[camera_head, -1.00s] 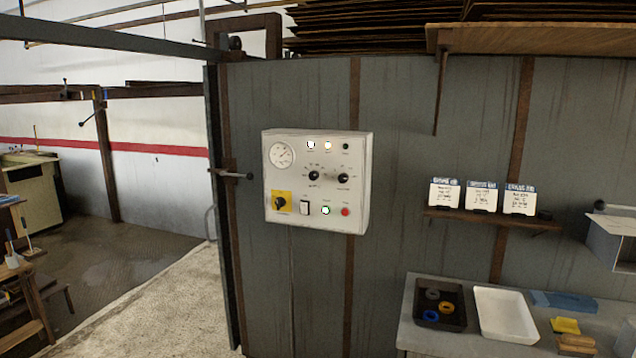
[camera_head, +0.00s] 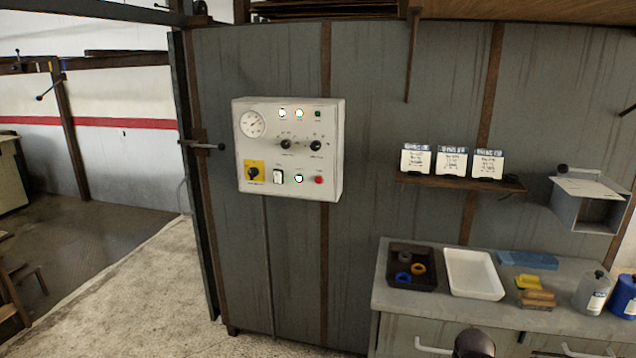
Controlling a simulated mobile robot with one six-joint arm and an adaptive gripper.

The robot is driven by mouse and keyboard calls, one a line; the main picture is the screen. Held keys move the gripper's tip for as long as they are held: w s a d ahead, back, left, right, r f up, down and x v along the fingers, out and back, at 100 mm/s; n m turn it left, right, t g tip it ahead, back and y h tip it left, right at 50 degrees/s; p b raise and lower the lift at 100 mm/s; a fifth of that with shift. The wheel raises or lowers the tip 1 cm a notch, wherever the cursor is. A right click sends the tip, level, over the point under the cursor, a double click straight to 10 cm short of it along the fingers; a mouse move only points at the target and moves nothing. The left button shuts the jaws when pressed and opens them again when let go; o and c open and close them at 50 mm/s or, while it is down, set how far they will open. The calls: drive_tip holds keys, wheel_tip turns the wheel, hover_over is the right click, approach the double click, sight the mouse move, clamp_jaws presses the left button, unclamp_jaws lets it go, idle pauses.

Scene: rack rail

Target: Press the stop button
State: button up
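A white control box (camera_head: 288,190) is mounted on the grey metal wall panel, left of centre. A small red button (camera_head: 319,180) is at its lower right; its label is too small to read. A bright, green-rimmed button (camera_head: 299,178) is just left of it, then a black-and-white rocker switch (camera_head: 278,177) and a black rotary knob on a yellow plate (camera_head: 254,172). A dial gauge (camera_head: 253,124), small lamps and two black knobs are above. My gripper is not in view, and nothing touches the box.
A grey bench (camera_head: 420,312) stands at lower right with a black tray (camera_head: 398,281), a white tray (camera_head: 473,292) and bottles. A narrow shelf (camera_head: 460,182) above it holds three cards. A handle (camera_head: 208,146) projects left of the box.

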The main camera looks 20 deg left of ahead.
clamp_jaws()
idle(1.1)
